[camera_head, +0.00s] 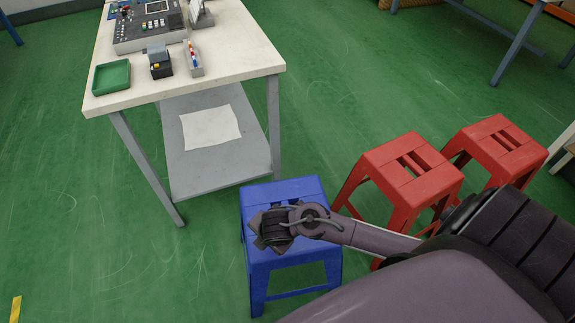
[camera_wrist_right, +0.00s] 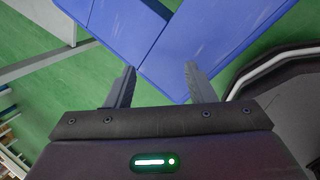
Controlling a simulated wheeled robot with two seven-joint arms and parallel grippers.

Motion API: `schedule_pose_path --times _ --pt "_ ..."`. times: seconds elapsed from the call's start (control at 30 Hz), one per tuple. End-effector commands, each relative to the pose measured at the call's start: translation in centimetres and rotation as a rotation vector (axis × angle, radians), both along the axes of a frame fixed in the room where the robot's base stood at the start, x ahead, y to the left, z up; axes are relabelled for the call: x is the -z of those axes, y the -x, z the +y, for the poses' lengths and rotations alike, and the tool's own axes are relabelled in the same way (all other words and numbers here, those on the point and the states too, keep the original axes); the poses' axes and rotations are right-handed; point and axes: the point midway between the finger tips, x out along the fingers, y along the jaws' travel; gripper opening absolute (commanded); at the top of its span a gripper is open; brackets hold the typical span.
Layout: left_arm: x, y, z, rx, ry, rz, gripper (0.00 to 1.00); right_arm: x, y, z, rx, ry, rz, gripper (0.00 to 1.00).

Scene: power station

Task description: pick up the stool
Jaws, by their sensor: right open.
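A blue stool (camera_head: 310,190) stands upright on the green floor in front of the white table in the head view. My right gripper (camera_head: 268,236) is over the left part of its seat in that view, and my wrist and forearm hide some of the seat. In the right wrist view the blue stool (camera_wrist_right: 205,35) fills the top, with a slot in its seat. There my right gripper (camera_wrist_right: 160,85) is open with its two fingers apart and nothing between them but the stool's near edge beyond the tips. Contact cannot be told. My left gripper is not in view.
Two red stools (camera_head: 408,172) (camera_head: 495,146) stand to the right. The white table (camera_head: 235,50) carries a control panel (camera_head: 150,25) and a green tray (camera_head: 111,77); its grey lower shelf (camera_head: 240,165) holds a white sheet. The floor at left is clear.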

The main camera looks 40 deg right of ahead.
Motion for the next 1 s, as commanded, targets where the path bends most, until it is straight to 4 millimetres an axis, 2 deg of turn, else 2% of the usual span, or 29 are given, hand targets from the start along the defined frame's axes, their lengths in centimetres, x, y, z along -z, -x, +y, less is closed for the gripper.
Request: schedule_pose_path --times 0.03,0.13,0.23,0.33,0.43,0.77,1.0 --pt "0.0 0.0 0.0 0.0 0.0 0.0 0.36 -0.2 -1.1 -1.9 -0.166 0.102 -0.008 0.49" --pt "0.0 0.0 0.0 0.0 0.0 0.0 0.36 -0.4 -2.1 -4.9 -0.468 0.271 0.012 0.49" --pt "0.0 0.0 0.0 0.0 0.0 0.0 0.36 -0.5 -2.6 -7.7 -0.672 0.391 0.047 0.49" --pt "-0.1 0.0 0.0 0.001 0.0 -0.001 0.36 -0.5 -2.7 -9.3 -0.781 0.451 0.075 0.49" --pt "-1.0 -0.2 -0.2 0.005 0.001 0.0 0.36 0.4 -3.0 -9.9 -0.816 0.469 0.086 0.49" --pt "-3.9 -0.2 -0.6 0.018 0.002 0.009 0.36 2.5 -3.7 -10.1 -0.814 0.466 0.084 0.49" --pt "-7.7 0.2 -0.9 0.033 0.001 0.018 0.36 5.5 -4.4 -10.3 -0.812 0.465 0.084 0.49"
